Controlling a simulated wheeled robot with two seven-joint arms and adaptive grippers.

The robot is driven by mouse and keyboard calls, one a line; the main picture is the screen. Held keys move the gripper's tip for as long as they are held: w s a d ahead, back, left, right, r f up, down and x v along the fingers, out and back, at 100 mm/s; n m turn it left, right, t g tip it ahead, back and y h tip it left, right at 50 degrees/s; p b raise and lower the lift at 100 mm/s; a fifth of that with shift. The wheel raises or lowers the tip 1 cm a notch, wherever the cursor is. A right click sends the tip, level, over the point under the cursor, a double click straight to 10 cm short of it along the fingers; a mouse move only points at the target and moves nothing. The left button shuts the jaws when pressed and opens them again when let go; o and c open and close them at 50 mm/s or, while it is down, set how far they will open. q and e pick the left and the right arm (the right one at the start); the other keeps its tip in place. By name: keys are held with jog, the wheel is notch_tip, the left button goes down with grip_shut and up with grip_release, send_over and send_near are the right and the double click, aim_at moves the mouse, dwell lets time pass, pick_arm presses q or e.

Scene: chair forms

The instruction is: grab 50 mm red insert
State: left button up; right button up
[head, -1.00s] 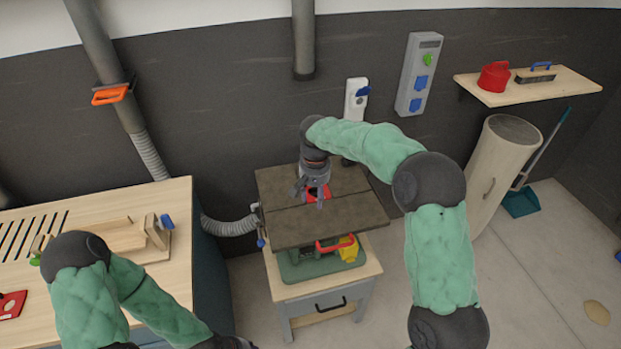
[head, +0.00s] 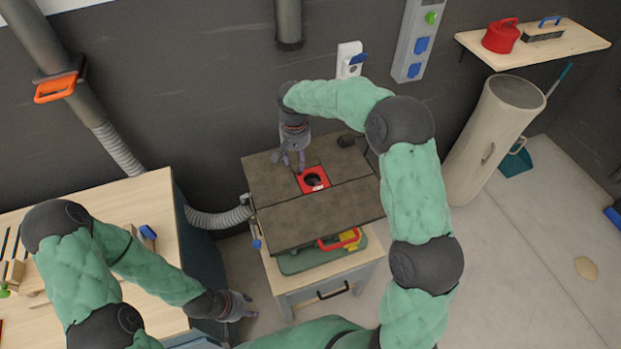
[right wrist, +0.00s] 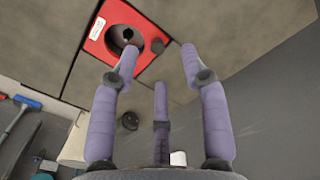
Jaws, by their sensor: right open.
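The red insert (head: 313,180) is a square red plate with a dark round hole, set in the dark tabletop of the small stand. A small white label shows on it. In the right wrist view the red insert (right wrist: 128,36) is at the upper left, beyond the fingers. My right gripper (head: 291,167) is open and empty, just left of the insert in the head view and apart from it. In the right wrist view its purple fingers (right wrist: 160,75) are spread, one overlapping the insert's hole edge. My left gripper (head: 243,306) hangs low beside the bench; its finger opening is unclear.
The dark tabletop (head: 285,222) has a seam across it and a small dark knob at its back right. A green case with a red handle (head: 340,240) sits beneath. A wooden bench (head: 140,200) stands left, and a grey hose (head: 215,215) runs behind.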

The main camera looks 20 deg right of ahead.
jog(key=shift+d+f+b, duration=0.2)
jog(key=shift+f, duration=1.2)
jog(key=shift+d+f+b, duration=0.15)
jog(key=shift+f, duration=1.25)
grip_shut()
